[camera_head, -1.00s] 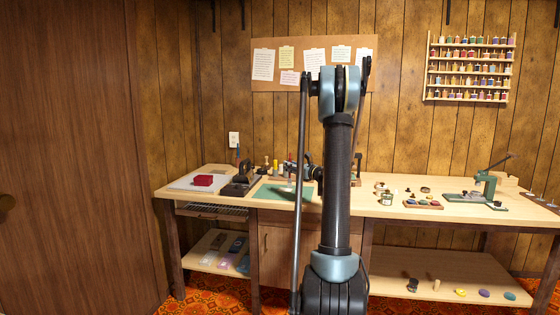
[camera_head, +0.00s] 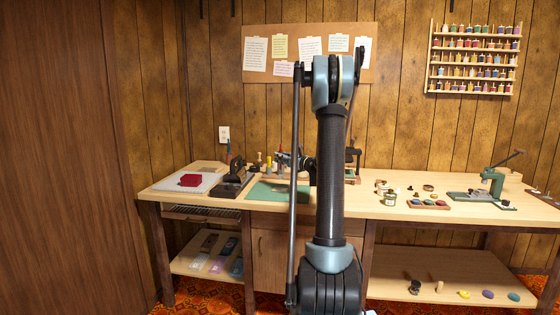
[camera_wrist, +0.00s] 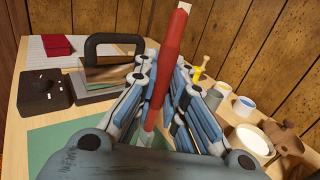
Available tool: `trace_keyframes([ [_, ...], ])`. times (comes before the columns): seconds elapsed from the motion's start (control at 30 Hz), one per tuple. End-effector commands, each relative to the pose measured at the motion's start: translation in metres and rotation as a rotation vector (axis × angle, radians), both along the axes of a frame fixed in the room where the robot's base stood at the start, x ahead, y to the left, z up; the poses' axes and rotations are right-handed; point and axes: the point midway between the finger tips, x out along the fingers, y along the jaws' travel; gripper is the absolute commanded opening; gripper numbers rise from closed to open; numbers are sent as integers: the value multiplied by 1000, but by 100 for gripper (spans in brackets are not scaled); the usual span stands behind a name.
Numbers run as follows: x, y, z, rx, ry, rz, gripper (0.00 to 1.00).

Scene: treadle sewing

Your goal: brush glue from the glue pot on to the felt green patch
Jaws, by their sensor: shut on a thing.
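A green sheet (camera_wrist: 62,142) lies on the table at lower left in the wrist view, and in the head view (camera_head: 262,191) beside my arm. I cannot tell whether it is the felt patch. A round pot with a white top (camera_wrist: 250,143) stands right of my gripper. A small jar (camera_head: 389,200) stands right of my arm in the head view. I cannot tell which is the glue pot.
A black handled tool (camera_wrist: 112,45) and a dark block (camera_wrist: 43,88) stand left of my gripper.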

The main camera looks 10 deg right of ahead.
Motion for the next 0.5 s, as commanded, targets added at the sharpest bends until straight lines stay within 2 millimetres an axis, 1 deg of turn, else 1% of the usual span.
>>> trace_keyframes([
  [0.03,0,1,2,0,0,0,0],
  [0.17,0,1,-2,0,0,0,0],
  [0.27,0,1,-8,0,0,0,0],
  [0.5,0,0,-28,0,0,0,0],
])
